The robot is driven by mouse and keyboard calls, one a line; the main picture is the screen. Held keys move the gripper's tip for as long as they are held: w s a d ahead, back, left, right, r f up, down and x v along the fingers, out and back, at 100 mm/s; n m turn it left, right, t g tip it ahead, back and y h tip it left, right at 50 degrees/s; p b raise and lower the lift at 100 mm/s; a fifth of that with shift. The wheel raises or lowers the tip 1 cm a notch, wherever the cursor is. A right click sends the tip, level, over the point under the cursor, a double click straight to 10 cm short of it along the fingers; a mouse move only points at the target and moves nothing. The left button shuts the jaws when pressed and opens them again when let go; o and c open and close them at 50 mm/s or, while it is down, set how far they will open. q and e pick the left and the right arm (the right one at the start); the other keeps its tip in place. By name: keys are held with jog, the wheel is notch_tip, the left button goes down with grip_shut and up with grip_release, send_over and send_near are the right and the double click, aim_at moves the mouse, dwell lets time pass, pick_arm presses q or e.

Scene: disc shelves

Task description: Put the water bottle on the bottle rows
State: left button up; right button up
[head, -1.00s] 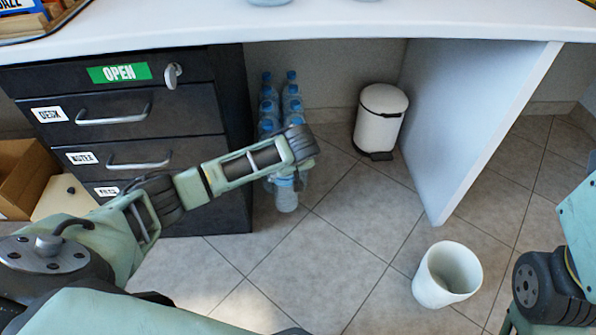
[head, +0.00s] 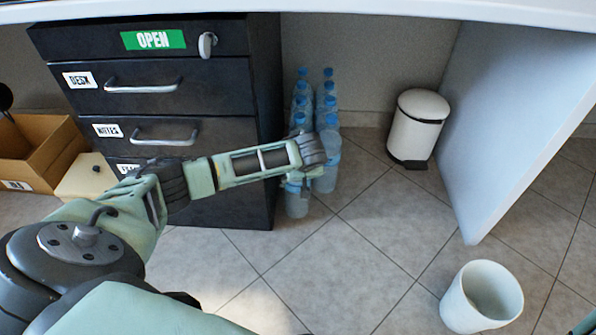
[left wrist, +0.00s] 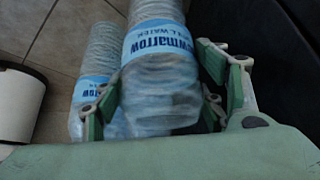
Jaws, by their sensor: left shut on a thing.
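Clear blue-capped water bottles stand in two bottle rows (head: 327,100) on the floor beside the black drawer unit. My left gripper (head: 298,180) is shut on a water bottle (head: 297,204) at the near end of the left row, and my arm hides its upper part. In the left wrist view, the fingers (left wrist: 152,112) are on either side of the held bottle (left wrist: 160,75), which has a blue and white label. Another bottle (left wrist: 98,60) stands close beside it. I cannot tell whether the held bottle touches the floor. My right gripper is not in view.
The black drawer unit (head: 190,85) stands close left of the rows. A white pedal bin (head: 417,125) stands to the right, and an open white bin (head: 482,297) stands nearer. The desk's side panel (head: 510,110) is further right. The tiled floor between is clear.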

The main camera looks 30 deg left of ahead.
pick_arm(q)
jog(key=shift+w+r, duration=0.15)
jog(key=shift+r, duration=0.05)
jog(key=o, duration=2.1)
jog(key=shift+f, duration=0.2)
